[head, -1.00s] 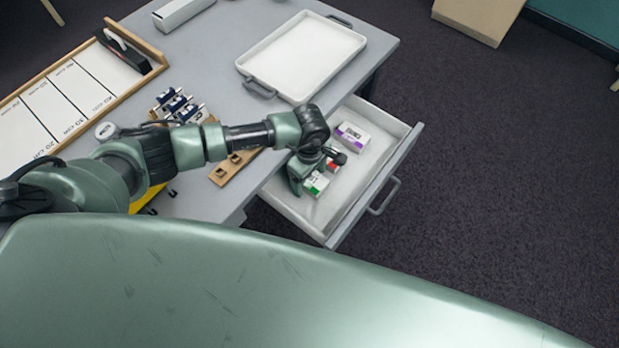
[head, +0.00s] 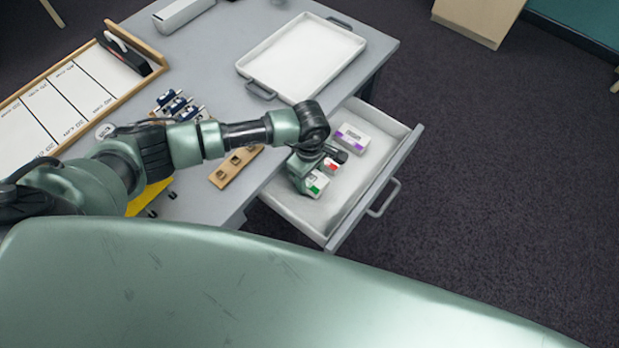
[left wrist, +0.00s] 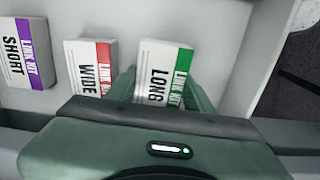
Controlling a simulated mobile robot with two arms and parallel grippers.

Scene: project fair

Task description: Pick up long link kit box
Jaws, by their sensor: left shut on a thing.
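The long link kit box (left wrist: 162,75), white with a green band and the word LONG, is in the open drawer (head: 345,205). It also shows in the head view (head: 316,183), partly hidden by my gripper. My left gripper (left wrist: 165,90) is shut on it, with a green finger at each side of the box. In the head view my left gripper (head: 305,172) reaches down into the drawer's near part. The wide box (left wrist: 90,68) with a red band stands beside it, apart from the fingers. The short box (left wrist: 27,55) with a purple band is farther along. My right gripper is not in view.
The drawer's walls and front handle (head: 384,198) surround the boxes. On the table above are a white tray (head: 303,58), a wooden holder with holes (head: 236,165), small blue parts (head: 175,103) and a marked board (head: 55,105). The drawer floor near its front is bare.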

